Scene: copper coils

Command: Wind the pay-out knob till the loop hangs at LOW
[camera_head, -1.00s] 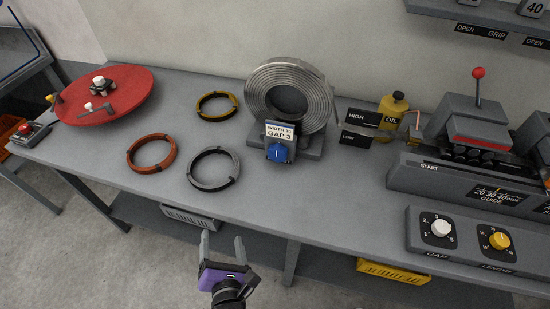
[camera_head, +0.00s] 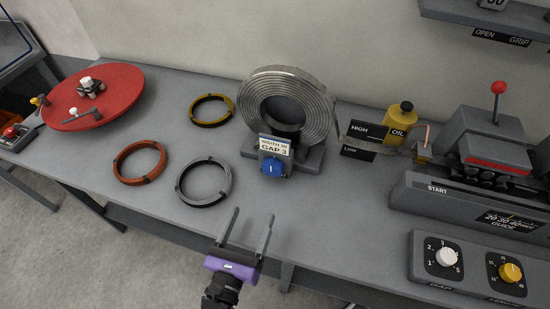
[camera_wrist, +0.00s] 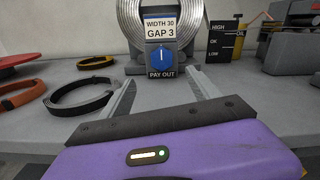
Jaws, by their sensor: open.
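The blue pay-out knob (camera_head: 273,167) is on the front of the grey coil stand, under a card reading WIDTH 30, GAP 3. In the wrist view the knob (camera_wrist: 161,60) has an upright white mark and a PAY OUT label below it. The silver strip coil (camera_head: 287,103) stands upright above it. The level board with HIGH, OK and LOW (camera_wrist: 221,42) is right of the coil. The loop's level against it is too small to tell. My gripper (camera_head: 250,228) is open and empty, in front of the knob and apart from it.
A grey ring (camera_head: 179,182), an orange ring (camera_head: 118,165) and a yellow ring (camera_head: 231,105) lie left of the stand. A red turntable (camera_head: 120,98) is at far left. An oil bottle (camera_head: 401,115) and the feeder machine (camera_head: 500,150) are at right. The bench before the knob is clear.

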